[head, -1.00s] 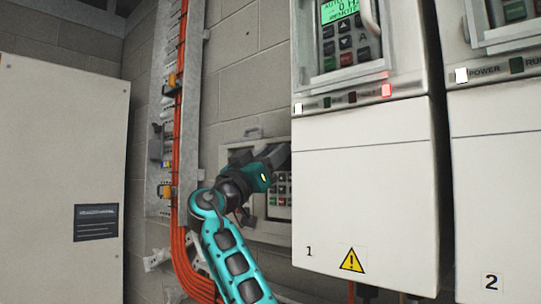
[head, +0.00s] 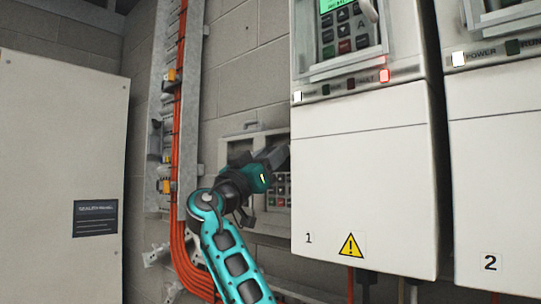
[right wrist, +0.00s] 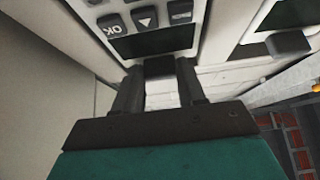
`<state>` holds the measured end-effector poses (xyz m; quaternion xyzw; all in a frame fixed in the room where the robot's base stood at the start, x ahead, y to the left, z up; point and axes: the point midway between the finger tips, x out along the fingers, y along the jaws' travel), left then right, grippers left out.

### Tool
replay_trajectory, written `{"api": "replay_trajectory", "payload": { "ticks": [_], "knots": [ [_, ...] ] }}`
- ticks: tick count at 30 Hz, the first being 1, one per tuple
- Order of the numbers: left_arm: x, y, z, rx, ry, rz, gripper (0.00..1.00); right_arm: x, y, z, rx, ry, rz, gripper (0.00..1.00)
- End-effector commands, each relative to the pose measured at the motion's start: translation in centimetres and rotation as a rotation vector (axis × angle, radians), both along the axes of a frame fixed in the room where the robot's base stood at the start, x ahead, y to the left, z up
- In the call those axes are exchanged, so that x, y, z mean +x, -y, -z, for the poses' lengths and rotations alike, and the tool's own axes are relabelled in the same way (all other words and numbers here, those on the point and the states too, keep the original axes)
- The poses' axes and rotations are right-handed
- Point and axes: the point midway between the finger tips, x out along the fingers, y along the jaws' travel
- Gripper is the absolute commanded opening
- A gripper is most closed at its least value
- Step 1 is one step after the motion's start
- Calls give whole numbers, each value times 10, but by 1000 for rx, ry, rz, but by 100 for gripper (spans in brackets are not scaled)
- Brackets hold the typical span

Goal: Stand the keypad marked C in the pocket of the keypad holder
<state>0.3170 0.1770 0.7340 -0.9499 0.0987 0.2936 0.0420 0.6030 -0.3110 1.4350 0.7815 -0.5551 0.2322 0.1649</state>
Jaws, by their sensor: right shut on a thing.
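My right gripper (head: 277,157) is in front of the keypad holder (head: 240,128), a grey frame on the block wall left of drive 1. In the right wrist view its fingers (right wrist: 160,82) are shut on the dark tab of a keypad (right wrist: 146,22) with an OK key, an arrow key and a dark screen. No letter on this keypad can be read. A keypad with red and grey keys (head: 282,190) shows below the gripper in the head view; drive 1 partly covers this area. My left gripper is not in view.
White drive 1 (head: 365,195), with a lit keypad and red fault light, juts out close right of the gripper. Drive 2 (head: 500,190) stands beyond it. Orange cables (head: 176,150) and a grey cabinet (head: 60,150) are to the left. Another keypad (right wrist: 285,18) shows in the right wrist view.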

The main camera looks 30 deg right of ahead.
Motion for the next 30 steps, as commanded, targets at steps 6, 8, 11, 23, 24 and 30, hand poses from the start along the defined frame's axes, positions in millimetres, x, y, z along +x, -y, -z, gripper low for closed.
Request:
{"api": "replay_trajectory", "payload": {
  "ticks": [6, 8, 11, 23, 24, 30],
  "knots": [
    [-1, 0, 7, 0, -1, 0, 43, 0, 0, 7, -1, 2, 0, 9],
    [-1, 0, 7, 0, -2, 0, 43, 0, 0, 7, -1, 2, 0, 9],
    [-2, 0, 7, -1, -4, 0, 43, -1, 0, 6, -1, 2, 0, 9],
    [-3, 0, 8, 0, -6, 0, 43, 0, 0, 7, -1, 1, 1, 70],
    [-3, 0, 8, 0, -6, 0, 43, 0, 0, 7, -1, 0, 0, 70],
    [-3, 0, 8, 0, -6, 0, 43, 0, -1, 9, 1, -1, -1, 70]
  ]
}}
